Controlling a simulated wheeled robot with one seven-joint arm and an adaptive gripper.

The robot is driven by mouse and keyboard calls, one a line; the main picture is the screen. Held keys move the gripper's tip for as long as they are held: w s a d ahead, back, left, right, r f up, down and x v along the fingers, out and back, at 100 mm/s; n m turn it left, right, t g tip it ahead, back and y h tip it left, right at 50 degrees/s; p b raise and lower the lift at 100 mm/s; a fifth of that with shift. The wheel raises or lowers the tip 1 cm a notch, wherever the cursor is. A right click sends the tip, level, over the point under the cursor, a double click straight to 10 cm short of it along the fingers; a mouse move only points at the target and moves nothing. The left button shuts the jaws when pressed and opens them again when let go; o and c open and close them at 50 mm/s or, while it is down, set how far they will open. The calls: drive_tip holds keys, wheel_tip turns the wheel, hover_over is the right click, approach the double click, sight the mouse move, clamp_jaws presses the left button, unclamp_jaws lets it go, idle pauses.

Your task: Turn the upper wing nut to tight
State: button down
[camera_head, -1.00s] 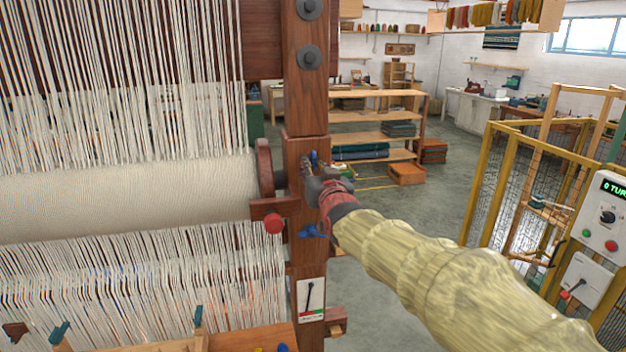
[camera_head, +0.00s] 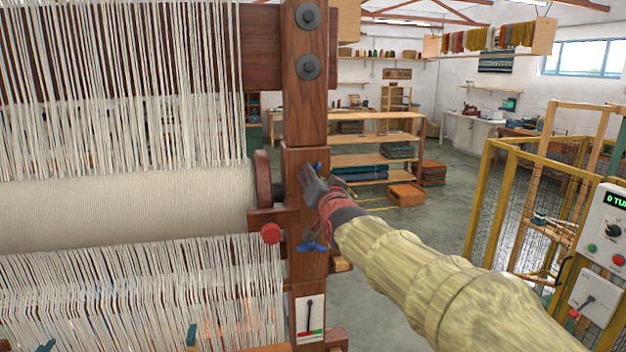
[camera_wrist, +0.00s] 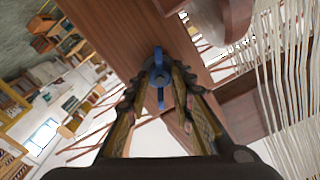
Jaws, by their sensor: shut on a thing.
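The upper wing nut (camera_head: 318,166) is blue and sits on the loom's wooden post (camera_head: 305,115). My gripper (camera_head: 310,178) is at this nut and partly hides it in the head view. In the wrist view, the blue nut (camera_wrist: 159,76) lies between the two fingers of my gripper (camera_wrist: 160,88), which is shut on it. Its wings run roughly up and down in that view.
A red knob (camera_head: 271,233) sticks out left of the post. A small lever plate (camera_head: 309,317) is low on the post. Cream warp threads (camera_head: 130,290) fill the left. A yellow-framed mesh cage (camera_head: 490,200) and a control box (camera_head: 606,228) stand right.

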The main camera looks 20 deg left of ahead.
drive_tip(key=c, duration=1.5)
unclamp_jaws()
drive_tip(key=shift+c, duration=0.2)
drive_tip(key=v, duration=1.2)
drive_tip(key=shift+a, duration=0.1)
